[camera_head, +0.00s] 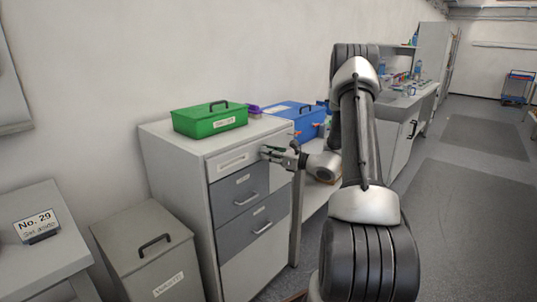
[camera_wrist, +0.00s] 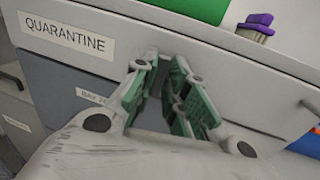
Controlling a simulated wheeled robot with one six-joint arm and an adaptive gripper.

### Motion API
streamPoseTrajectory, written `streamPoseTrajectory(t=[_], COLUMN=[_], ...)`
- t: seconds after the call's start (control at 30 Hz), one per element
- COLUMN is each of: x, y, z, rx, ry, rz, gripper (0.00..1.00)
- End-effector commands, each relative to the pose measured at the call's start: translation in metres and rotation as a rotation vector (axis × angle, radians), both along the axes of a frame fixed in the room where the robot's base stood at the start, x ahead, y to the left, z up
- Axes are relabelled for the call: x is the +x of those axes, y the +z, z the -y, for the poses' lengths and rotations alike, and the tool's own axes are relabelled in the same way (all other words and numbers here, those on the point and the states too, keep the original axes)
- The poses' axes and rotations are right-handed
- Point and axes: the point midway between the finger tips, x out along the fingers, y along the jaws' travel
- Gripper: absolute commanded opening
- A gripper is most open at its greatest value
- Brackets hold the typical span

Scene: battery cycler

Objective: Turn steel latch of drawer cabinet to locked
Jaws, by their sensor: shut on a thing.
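The drawer cabinet (camera_head: 168,178) is a light grey unit with a pale top drawer front (camera_head: 234,160) and darker grey drawers below. In the wrist view its top front carries a QUARANTINE label (camera_wrist: 64,34). My gripper (camera_head: 268,153) is at the upper right of the cabinet's front, beside the top drawer. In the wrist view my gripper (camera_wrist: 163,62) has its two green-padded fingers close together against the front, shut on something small. The steel latch is hidden between the fingers, so its angle cannot be told.
A green box (camera_head: 210,120) and a blue box (camera_head: 296,116) are beyond my gripper, the green one on the cabinet top. A purple item (camera_wrist: 258,24) sits near the green box. A grey lidded bin (camera_head: 145,250) stands left of the cabinet. Open floor lies at right.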

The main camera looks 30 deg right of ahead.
Motion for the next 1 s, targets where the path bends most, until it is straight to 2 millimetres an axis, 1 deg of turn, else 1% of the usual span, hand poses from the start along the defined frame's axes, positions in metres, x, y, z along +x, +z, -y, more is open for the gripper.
streamPoseTrajectory(t=[0.03, 0.1, 0.13, 0.4, 0.53, 0.67, 0.9, 1.0], x=[-0.003, -0.003, -0.002, -0.002, -0.009, -0.030, -0.077, -0.090], y=[-0.005, -0.005, -0.004, -0.002, -0.001, -0.001, -0.002, -0.002], z=[-0.005, -0.005, -0.004, -0.002, 0.004, 0.017, 0.044, 0.052], rx=[0.001, 0.001, 0.001, -0.001, -0.001, -0.001, 0.001, -0.001], ry=[0.011, 0.011, 0.010, 0.006, 0.004, 0.002, 0.004, 0.005], rz=[-0.011, -0.011, -0.010, -0.004, -0.003, -0.003, -0.005, -0.005], gripper=[0.18, 0.31, 0.33, 0.33, 0.33, 0.33, 0.33, 0.33])
